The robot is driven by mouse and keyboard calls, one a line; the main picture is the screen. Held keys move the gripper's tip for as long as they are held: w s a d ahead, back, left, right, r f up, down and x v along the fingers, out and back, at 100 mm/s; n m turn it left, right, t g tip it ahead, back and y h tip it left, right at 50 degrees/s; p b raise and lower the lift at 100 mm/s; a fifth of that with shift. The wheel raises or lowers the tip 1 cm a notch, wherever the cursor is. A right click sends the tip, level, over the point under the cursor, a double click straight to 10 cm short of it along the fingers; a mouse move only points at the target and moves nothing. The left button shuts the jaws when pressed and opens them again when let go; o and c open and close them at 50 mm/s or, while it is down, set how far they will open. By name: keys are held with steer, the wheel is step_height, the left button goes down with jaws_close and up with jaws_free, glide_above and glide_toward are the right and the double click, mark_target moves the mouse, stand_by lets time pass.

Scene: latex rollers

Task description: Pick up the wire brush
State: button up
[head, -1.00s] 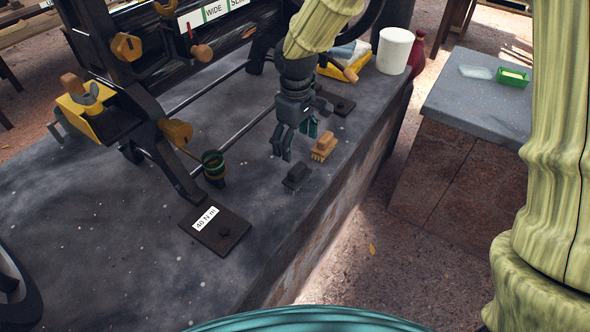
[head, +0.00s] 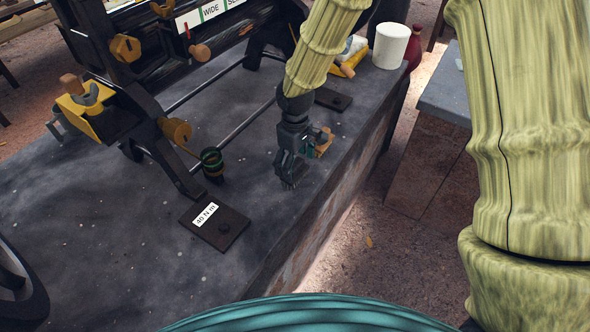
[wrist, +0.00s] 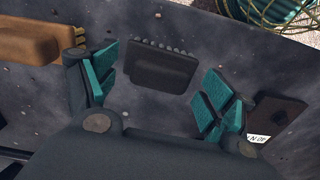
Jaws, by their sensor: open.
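A dark block-shaped brush with a row of grey bristle tips (wrist: 160,66) lies on the grey slab; it looks like the wire brush. In the wrist view it lies between and just beyond the teal-padded fingers of my gripper (wrist: 159,80), with a gap on both sides. My gripper is open and empty. In the head view my gripper (head: 289,178) points down over the dark brush and hides most of it. A tan wooden brush (wrist: 38,38) lies to the left in the wrist view; it shows partly behind my gripper in the head view (head: 326,139).
The slab (head: 130,235) carries a dark plate marked 40 N m (head: 228,231) and a black-green cup-like part (head: 212,162). A black machine frame with rods stands to the left. A white tub (head: 391,46) stands at the back. The slab's right edge drops off close by.

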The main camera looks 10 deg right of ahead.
steer(key=shift+f, duration=0.5)
steer(key=c, duration=1.1)
steer(key=shift+c, duration=0.2)
steer(key=shift+r, duration=0.1)
steer(key=shift+r+b, duration=0.3)
steer(key=shift+r, duration=1.35)
steer(key=s+r+b, duration=0.1)
steer(key=s+b, duration=0.2)
steer(key=s, duration=1.3)
steer(key=shift+r, duration=0.3)
